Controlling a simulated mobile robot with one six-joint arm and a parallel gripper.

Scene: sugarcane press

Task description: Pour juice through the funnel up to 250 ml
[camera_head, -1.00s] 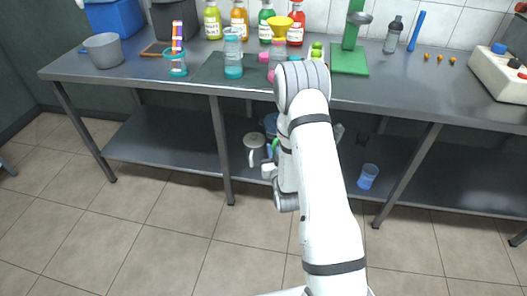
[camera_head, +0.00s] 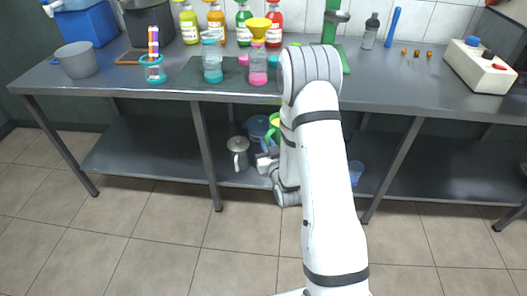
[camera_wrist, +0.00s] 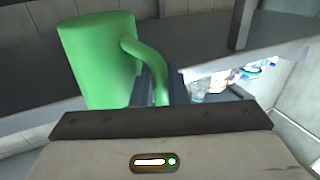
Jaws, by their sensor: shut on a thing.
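A green jug (camera_wrist: 98,60) with a curved handle stands close in front of my gripper in the wrist view. My gripper (camera_wrist: 158,108) is shut on its handle; the fingertips are mostly hidden. In the head view the jug (camera_head: 274,131) shows partly behind my arm, below the table top's front edge, with yellow at its top. My gripper (camera_head: 266,158) is beside it there. The yellow funnel (camera_head: 258,27) sits on top of a clear bottle with a pink base (camera_head: 258,66) on the table. Its fill level and marks are too small to read.
A teal-based bottle (camera_head: 212,62) stands left of the funnel bottle on a dark mat (camera_head: 190,78). Several juice bottles line the wall. A green stand (camera_head: 331,27) is to the right. A grey jug (camera_head: 238,150) is on the lower shelf; the table's front edge is above my gripper.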

